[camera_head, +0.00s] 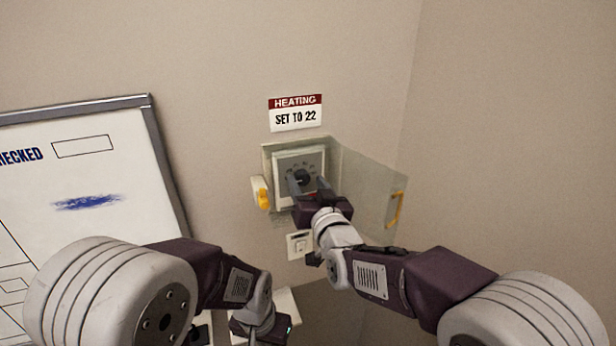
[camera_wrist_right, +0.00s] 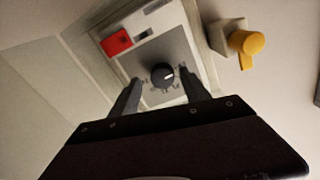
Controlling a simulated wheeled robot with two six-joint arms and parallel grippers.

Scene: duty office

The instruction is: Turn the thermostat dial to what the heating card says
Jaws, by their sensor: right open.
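The heating card (camera_head: 296,114) is on the wall and reads "HEATING SET TO 22". Below it is the thermostat (camera_head: 300,155), a pale box with a grey face. Its dark round dial (camera_head: 303,177) also shows in the right wrist view (camera_wrist_right: 162,75), with a white pointer mark; the scale numbers are too small to read. My right gripper (camera_head: 307,185) is open at the thermostat, its two fingers (camera_wrist_right: 160,95) either side of the dial's lower part in the picture; I cannot tell if they touch it. My left gripper (camera_head: 262,328) hangs low, its fingers hidden.
A clear cover (camera_head: 370,190) with a yellow handle (camera_head: 396,210) stands swung open to the right of the thermostat. A yellow knob (camera_head: 262,192) sticks out at its left. A wall switch (camera_head: 299,244) is below. A whiteboard (camera_head: 90,150) is at the left.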

